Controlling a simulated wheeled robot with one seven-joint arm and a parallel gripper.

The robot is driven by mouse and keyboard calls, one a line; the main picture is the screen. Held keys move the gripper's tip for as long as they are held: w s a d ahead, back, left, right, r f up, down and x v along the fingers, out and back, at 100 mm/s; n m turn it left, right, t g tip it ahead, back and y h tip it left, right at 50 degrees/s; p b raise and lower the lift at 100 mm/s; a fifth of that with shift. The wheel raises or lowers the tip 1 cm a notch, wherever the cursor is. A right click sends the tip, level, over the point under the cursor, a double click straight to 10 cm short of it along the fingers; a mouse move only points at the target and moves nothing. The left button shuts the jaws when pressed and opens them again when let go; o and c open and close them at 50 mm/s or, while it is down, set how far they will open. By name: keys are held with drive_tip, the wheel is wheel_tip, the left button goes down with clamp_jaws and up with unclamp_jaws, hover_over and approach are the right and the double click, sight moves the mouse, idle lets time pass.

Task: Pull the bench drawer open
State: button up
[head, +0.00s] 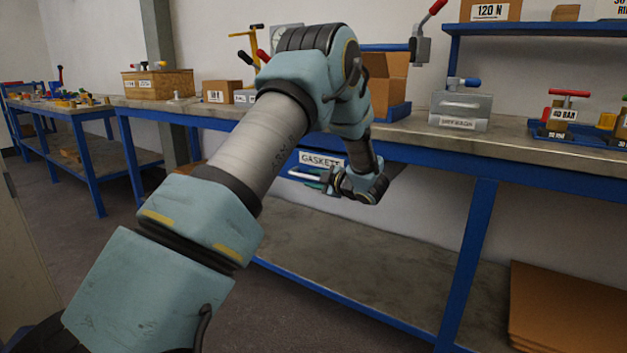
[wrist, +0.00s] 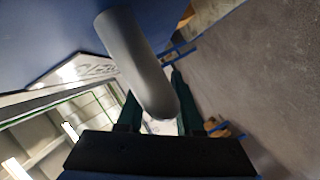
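The bench drawer, labelled GASKETS (head: 321,159), sits under the bench top in the head view. I cannot tell whether its front stands out from the bench. Its pale bar handle (head: 303,174) shows left of my gripper (head: 322,181), partly hidden by it. In the wrist view the grey handle (wrist: 135,60) runs down between the two dark green fingers of my gripper (wrist: 157,100). The fingers are apart, one on each side of the bar. Whether both press on it is not clear. The drawer label (wrist: 92,69) shows blurred and slanted to the left.
The bench top (head: 415,137) holds cardboard boxes, a grey block (head: 460,108) and tools in blue trays. A blue leg (head: 468,255) stands right of my gripper. The lower shelf (head: 335,260) has free room, with flat brown sheets (head: 568,310) at right.

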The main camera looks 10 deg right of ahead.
clamp_jaws()
idle(1.1)
